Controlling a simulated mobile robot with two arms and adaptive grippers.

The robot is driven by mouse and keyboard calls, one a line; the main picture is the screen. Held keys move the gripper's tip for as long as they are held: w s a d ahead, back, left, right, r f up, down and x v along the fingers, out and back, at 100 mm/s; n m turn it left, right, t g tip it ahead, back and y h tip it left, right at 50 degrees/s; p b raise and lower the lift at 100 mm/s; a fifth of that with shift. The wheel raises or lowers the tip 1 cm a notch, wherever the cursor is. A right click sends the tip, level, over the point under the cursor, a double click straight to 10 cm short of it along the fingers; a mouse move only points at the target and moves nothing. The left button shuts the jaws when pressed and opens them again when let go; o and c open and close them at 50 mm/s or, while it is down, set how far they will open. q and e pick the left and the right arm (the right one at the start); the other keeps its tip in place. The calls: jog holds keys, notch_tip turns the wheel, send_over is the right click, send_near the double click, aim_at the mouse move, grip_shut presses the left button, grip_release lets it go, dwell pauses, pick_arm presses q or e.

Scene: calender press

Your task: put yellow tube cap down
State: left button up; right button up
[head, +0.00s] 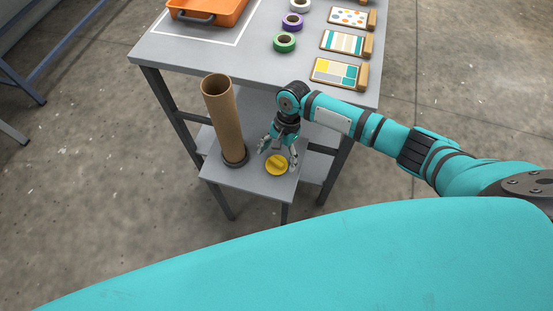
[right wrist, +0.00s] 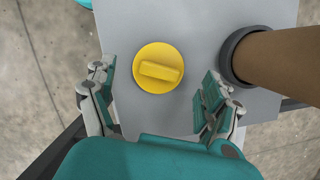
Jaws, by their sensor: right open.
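The yellow tube cap (head: 276,164) is a round disc with a raised bar grip on top. It lies on the small low grey shelf (head: 250,187), and it also shows in the right wrist view (right wrist: 159,68). My right gripper (head: 278,156) is open above the shelf. In the right wrist view its fingers (right wrist: 158,97) are spread wide on either side of the cap's near edge, apart from it. A brown cardboard tube (head: 222,120) stands upright in a dark ring base to the left of the cap, its top open. My left gripper is out of view.
A higher grey table (head: 185,55) stands behind the shelf. It holds an orange tray (head: 207,8), tape rolls including green (head: 285,42) and purple (head: 292,21), and sample boards (head: 336,73). The tube stands close to my right gripper.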

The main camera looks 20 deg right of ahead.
aim_at(280, 160)
jog(key=v, duration=0.4)
jog(key=shift+w+d+r, duration=0.1)
jog(key=shift+r, duration=0.25)
